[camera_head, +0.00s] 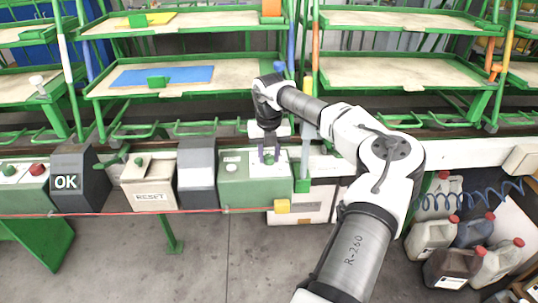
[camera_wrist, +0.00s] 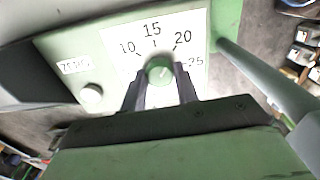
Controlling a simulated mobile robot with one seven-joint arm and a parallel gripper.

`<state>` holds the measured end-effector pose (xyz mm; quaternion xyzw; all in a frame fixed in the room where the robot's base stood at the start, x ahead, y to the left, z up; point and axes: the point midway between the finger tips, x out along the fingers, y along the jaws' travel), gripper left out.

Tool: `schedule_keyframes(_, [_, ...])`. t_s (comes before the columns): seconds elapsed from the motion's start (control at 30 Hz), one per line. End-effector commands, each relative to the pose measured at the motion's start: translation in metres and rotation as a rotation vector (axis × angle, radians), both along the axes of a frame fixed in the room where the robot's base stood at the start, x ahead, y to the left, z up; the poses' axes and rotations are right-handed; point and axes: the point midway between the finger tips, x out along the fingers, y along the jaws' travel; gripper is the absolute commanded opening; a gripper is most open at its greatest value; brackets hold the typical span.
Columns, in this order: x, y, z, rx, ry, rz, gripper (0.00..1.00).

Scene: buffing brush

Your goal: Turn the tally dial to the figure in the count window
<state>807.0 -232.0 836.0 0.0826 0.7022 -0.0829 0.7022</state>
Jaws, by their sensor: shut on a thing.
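The tally dial is a green round knob (camera_wrist: 160,70) on a white scale plate (camera_wrist: 188,30) marked 10, 15, 20 and 25 in the wrist view. My gripper (camera_wrist: 161,80) is shut on the knob, one finger on each side. A pale line on the knob seems to point up and right, but its exact figure is hard to tell. In the head view my gripper (camera_head: 268,158) reaches down to the green box (camera_head: 240,195) that carries the dial.
A white button (camera_wrist: 91,93) sits left of the dial. A grey hooded box (camera_head: 197,175), a RESET box (camera_head: 149,185) and a dark OK box (camera_head: 72,180) stand to the left. A green-grey bar (camera_wrist: 265,75) runs close on the right. Several jugs (camera_head: 430,240) stand lower right.

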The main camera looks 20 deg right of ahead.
Motion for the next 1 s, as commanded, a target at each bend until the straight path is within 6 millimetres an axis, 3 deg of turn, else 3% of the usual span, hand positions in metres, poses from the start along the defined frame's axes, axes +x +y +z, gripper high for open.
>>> schedule_keyframes(0.3, [0.0001,-0.0006,0.0007,-0.002,-0.001,-0.131,0.07])
schedule_keyframes(0.87, [-0.0001,-0.0003,0.0006,-0.001,0.000,-0.159,0.07])
schedule_keyframes(0.9, [-0.0001,-0.0003,0.0005,-0.001,0.000,-0.158,0.34])
schedule_keyframes(1.0, [0.0000,-0.0002,0.0005,-0.001,0.000,-0.158,0.47])
